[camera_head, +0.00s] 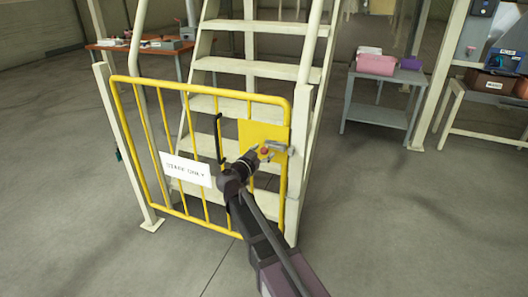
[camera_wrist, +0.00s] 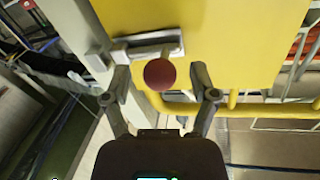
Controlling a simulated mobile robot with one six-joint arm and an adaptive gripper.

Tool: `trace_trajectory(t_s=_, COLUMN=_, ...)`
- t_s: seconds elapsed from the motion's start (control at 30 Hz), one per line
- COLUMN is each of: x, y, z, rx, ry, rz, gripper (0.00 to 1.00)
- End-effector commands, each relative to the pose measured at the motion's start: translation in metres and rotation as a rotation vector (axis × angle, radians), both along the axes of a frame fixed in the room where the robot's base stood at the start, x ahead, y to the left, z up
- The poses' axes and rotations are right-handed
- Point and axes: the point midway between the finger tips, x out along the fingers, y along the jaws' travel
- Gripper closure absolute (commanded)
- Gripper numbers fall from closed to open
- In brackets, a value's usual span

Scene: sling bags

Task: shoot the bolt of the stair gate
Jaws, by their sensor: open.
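The yellow stair gate (camera_head: 200,87) stands across the foot of the stairs, its right edge close to the cream post (camera_head: 303,120). A yellow plate (camera_head: 250,133) near its upper right carries the metal bolt (camera_head: 277,146), which also shows in the wrist view (camera_wrist: 148,48). The bolt has a round red knob (camera_wrist: 160,74). My gripper (camera_head: 258,156) is at the plate. In the wrist view my gripper (camera_wrist: 160,80) is open, one finger on each side of the knob, with visible gaps. I cannot tell whether the bolt's end enters the post.
A black handle (camera_head: 219,138) and a white sign (camera_head: 186,168) are on the gate. Cream stairs (camera_head: 258,69) rise behind it. A grey table (camera_head: 378,118) with a pink bin (camera_head: 376,64) stands to the right. The floor in front is clear.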

Motion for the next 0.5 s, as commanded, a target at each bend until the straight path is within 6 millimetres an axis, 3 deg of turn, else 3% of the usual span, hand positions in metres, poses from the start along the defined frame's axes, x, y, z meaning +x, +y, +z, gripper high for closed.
trace_trajectory(t_s=0.43, x=0.0051, y=-0.0035, z=0.0000, rx=0.000, ry=0.000, rz=0.000, gripper=0.24)
trace_trajectory(t_s=0.5, x=0.0051, y=-0.0034, z=0.0000, rx=0.000, ry=0.000, rz=0.000, gripper=0.45)
